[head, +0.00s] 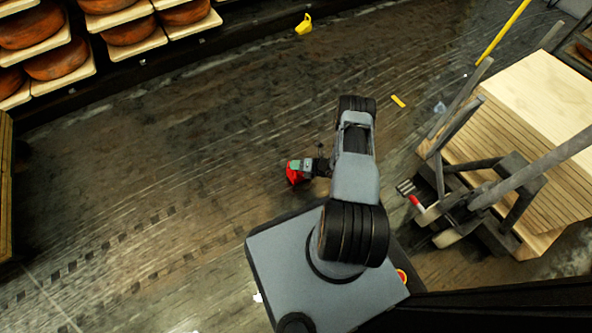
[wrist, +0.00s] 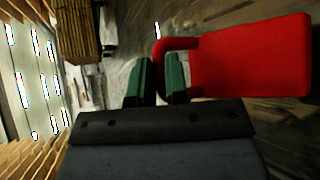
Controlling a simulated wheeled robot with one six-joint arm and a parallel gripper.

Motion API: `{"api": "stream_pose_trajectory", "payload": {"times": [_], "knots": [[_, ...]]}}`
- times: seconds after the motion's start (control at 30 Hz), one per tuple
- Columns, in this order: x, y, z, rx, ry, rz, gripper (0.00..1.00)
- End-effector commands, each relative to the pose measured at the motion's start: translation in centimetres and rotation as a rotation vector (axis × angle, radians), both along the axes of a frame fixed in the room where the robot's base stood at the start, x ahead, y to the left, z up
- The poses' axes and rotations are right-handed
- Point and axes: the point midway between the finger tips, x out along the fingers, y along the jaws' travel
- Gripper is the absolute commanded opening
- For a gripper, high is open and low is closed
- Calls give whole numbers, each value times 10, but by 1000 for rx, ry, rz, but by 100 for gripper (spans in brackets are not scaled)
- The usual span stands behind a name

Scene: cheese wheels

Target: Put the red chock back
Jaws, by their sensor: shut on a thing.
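The red chock (head: 293,173) is at my gripper (head: 301,167) in the head view, above the wooden floor left of my arm. In the wrist view the red chock (wrist: 250,58) is a large flat-faced block with a looped handle, on the right. The green fingers of my gripper (wrist: 160,82) are shut on that handle, one on each side of its bar. The lower part of the handle is hidden behind the fingers. The head view does not show clearly how high the chock is held.
Shelves with orange cheese wheels (head: 58,62) stand at the upper left. A dark wheeled frame (head: 470,200) and stacked boards (head: 540,90) are at the right. A yellow object (head: 304,25) and a small yellow piece (head: 398,101) lie on the floor. The floor at left is clear.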

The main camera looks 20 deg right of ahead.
Motion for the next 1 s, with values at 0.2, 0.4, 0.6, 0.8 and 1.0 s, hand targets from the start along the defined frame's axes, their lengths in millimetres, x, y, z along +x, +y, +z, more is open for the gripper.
{"api": "stream_pose_trajectory", "payload": {"times": [0.2,0.4,0.6,0.8,1.0], "knots": [[0,0,-31,1,-1,0,0],[0,0,-31,0,-1,-1,0],[0,0,-31,0,0,0,25],[0,0,-31,0,0,0,40],[0,0,-30,0,1,1,40]]}}
